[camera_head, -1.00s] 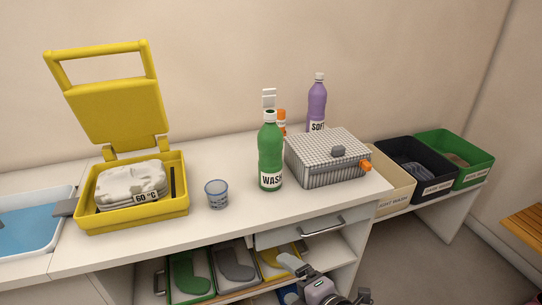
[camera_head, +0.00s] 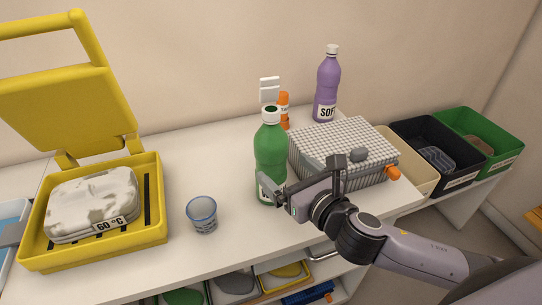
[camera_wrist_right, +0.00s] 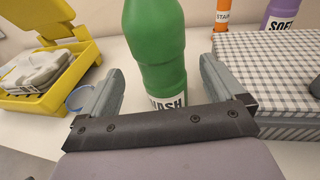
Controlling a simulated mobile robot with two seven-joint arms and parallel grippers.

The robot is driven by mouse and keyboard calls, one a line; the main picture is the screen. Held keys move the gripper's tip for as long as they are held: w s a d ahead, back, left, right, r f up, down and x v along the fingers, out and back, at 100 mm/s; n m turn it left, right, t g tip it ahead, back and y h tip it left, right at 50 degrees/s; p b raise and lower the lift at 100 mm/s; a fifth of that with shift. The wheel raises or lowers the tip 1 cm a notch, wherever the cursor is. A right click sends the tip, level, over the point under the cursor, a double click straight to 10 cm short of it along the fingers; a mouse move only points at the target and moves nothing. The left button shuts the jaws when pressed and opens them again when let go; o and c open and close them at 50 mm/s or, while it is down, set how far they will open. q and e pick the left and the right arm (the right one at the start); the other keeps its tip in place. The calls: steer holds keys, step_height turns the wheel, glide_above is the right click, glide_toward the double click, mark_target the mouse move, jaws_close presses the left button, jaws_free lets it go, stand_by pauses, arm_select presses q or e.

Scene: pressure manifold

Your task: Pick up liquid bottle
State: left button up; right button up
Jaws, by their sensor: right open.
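The green bottle labelled WASH (camera_head: 269,158) stands upright on the white counter, left of the checked box. In the right wrist view the green bottle (camera_wrist_right: 157,45) rises between and just beyond the open fingers. My right gripper (camera_head: 268,190) is open, with its fingers at the bottle's lower part; in the wrist view its fingers (camera_wrist_right: 157,85) lie to either side of the label. I cannot tell whether they touch the bottle. A purple bottle labelled SOFT (camera_head: 327,85) stands upright at the back. My left gripper is not in view.
The checked box (camera_head: 340,150) with an orange knob stands close right of the bottle. A small orange bottle (camera_head: 284,108) is behind. A blue-rimmed cup (camera_head: 202,213) and an open yellow case (camera_head: 150,235) are left. Labelled bins (camera_head: 440,150) stand far right.

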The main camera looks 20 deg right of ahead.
mark_target(271, 156)
steer(key=shift+x, duration=3.35)
steer(key=shift+s, duration=0.1)
steer(key=c, duration=1.5)
steer(key=shift+r, duration=0.25)
steer(key=shift+c, duration=0.2)
